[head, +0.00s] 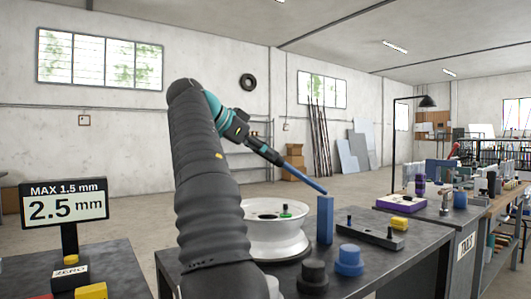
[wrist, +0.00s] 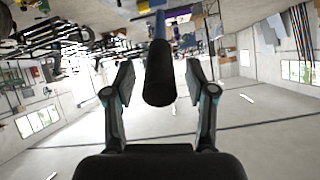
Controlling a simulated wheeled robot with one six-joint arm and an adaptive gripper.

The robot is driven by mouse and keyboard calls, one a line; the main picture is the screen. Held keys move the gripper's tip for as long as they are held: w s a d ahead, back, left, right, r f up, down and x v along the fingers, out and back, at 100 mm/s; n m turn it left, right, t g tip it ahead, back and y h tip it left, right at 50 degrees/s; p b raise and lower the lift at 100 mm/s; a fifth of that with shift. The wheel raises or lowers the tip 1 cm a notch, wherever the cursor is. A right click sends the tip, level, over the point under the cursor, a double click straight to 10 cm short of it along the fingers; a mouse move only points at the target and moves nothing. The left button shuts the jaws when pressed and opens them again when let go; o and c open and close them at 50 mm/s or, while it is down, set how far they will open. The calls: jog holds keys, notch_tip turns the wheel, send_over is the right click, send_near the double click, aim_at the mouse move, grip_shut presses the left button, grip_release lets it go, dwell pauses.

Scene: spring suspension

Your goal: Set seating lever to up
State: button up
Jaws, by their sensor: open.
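The seating lever is a blue bar (head: 300,178) with a black grip (head: 264,151). It slants up and to the left from the top of a blue post (head: 325,222) on the dark bench. In the wrist view, the black grip (wrist: 160,82) lies between my fingers, with the blue bar (wrist: 158,25) beyond it. My gripper (wrist: 161,80) is open, with one finger on each side of the grip and visible gaps on both sides. In the head view, my gripper (head: 240,128) is at the grip end of the lever, high above the bench.
A white wheel rim (head: 272,238) stands left of the post. A blue knob (head: 349,260) and a black knob (head: 314,275) are in front. A display (head: 64,205) reads 2.5 mm, MAX 1.5 mm. A purple tray (head: 400,205) is at right. Space around the raised lever looks clear.

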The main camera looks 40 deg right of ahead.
jog(key=shift+v, duration=0.85)
jog(key=w+a, duration=0.2)
jog(key=a, duration=1)
jog(key=shift+a, duration=0.1)
